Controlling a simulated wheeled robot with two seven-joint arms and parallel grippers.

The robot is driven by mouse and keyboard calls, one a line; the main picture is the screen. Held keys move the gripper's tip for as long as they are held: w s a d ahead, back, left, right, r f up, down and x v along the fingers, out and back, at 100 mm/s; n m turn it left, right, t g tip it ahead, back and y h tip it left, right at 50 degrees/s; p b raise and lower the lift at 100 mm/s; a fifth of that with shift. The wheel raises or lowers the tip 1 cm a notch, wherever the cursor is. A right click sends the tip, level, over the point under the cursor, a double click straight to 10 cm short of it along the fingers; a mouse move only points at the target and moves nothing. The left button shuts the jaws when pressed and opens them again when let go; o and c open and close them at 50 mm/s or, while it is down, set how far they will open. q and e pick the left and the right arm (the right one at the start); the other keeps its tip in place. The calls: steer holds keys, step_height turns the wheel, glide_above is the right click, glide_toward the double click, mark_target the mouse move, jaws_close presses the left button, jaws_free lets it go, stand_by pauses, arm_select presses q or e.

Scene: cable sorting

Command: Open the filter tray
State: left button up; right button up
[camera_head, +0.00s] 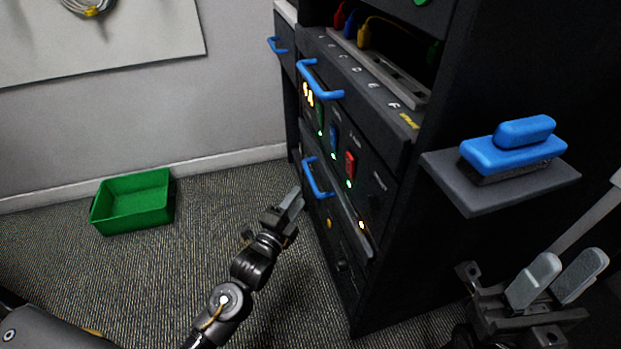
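A dark rack cabinet (400,190) stands in the middle with several blue-handled fronts. The lower blue handle (316,178) is on a front that looks closed; I cannot tell for sure that this is the filter tray. My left gripper (293,204) is just below and left of that handle, apart from it as far as I can see. Its fingers are seen side-on and overlap, so its opening is unclear. My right gripper (557,279) is at the lower right, open and empty, with a gap between its two grey fingers.
An upper blue handle (321,80) is on a lettered drawer holding coloured cable plugs. A blue brush (512,146) lies on a side shelf (473,202) above my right gripper. A green bin (132,200) sits on the carpet at left, with free floor around it.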

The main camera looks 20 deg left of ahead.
mark_target(310, 177)
arm_select(q)
steer(key=b+x, duration=0.2)
steer(key=x, duration=0.6)
steer(key=shift+w+d, duration=0.1)
steer(key=shift+w, duration=0.1)
jaws_close()
